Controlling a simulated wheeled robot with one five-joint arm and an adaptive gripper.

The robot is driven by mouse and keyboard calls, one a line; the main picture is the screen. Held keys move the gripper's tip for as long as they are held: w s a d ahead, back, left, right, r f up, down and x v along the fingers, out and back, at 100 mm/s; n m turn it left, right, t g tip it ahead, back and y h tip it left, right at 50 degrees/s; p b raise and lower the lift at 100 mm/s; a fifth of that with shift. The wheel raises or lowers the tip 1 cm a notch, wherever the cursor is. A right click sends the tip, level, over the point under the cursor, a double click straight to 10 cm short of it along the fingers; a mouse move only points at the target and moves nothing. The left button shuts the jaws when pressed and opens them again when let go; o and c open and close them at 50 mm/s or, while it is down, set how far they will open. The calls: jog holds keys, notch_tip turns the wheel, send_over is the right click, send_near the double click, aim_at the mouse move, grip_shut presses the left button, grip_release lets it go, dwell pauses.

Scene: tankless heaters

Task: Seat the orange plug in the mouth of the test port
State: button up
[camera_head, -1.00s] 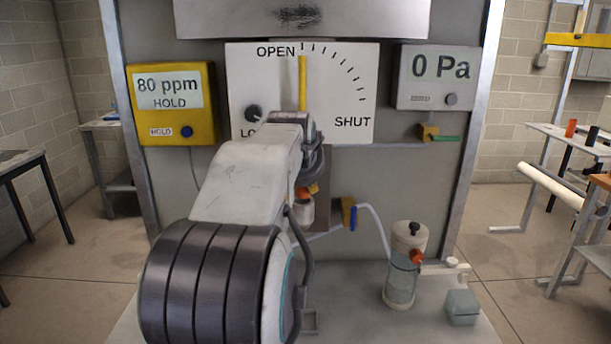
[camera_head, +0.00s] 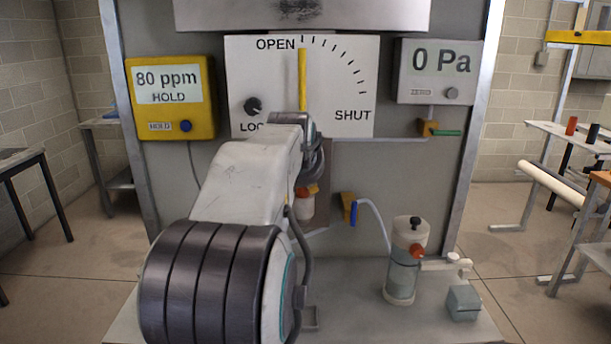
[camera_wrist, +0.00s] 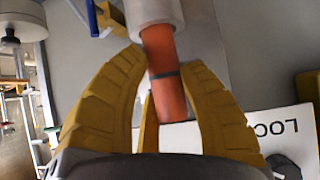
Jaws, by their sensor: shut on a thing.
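The orange plug (camera_wrist: 162,50) has a dark ring round it and stands between the yellow fingers of my gripper (camera_wrist: 165,68) in the wrist view. My gripper is shut on it. The plug's far end meets the mouth of the pale, round test port (camera_wrist: 154,12), in line with it. I cannot tell how deep it sits. In the head view a little of the orange plug (camera_head: 302,192) shows just above the white port (camera_head: 305,208). My arm hides most of my gripper there.
A clear cylinder with a black cap (camera_head: 403,280) and a grey block (camera_head: 463,303) stand at right on the bench. A blue-handled valve (camera_head: 349,210) is right of the port. The dial panel (camera_head: 340,90) stands behind my arm.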

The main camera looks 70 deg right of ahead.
jog(key=shift+f+b, duration=0.65)
jog(key=shift+f, duration=0.15)
jog(key=o, duration=1.3)
jog(key=shift+f, duration=0.1)
jog(key=shift+c, duration=0.2)
jog(key=shift+f, duration=0.1)
jog(key=shift+a, duration=0.1)
jog(key=v, duration=1.2)
jog(key=shift+r, duration=0.3)
